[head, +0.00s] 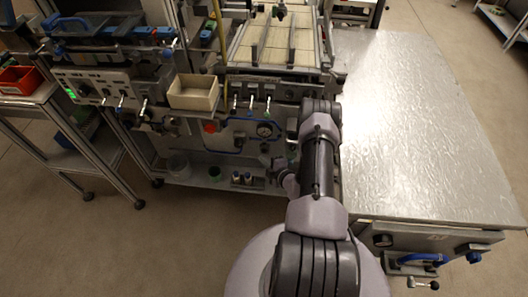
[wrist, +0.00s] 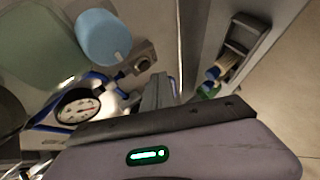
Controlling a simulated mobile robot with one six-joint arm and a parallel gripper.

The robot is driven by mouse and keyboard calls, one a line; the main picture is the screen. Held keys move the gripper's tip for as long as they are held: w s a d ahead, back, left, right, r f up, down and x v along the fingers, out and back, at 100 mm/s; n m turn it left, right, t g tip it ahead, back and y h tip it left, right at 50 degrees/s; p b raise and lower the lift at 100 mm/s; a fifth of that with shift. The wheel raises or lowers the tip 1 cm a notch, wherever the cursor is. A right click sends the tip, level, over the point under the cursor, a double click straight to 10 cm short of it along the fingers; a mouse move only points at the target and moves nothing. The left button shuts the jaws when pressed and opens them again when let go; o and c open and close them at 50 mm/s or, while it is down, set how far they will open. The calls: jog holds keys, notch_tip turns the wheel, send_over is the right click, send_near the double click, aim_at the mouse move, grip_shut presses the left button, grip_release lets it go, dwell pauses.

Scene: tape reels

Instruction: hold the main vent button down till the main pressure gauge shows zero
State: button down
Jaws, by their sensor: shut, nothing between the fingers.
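A round pressure gauge (head: 264,130) with a white dial sits on the front of the machine. It also shows in the wrist view (wrist: 78,107), tilted; its needle reading is too small to tell. My gripper (wrist: 158,82) is shut and empty in the wrist view, to the right of the gauge. A small grey block with a dark round face (wrist: 143,66) is just above and left of the fingertips; I cannot tell if it is the vent button or if they touch. In the head view my gripper (head: 281,170) is low at the machine front, partly hidden by my arm.
A blue cylinder (wrist: 103,37) is close by, above the gauge in the wrist view. A beige bin (head: 194,92) and several levers line the machine front. A metal-topped table (head: 420,120) stands right of my arm. Small bottles (head: 241,179) stand on the lower shelf.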

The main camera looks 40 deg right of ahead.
jog(key=s+a+p, duration=0.1)
jog(key=s+a, duration=0.2)
jog(key=shift+a, duration=0.3)
jog(key=shift+s, duration=0.1)
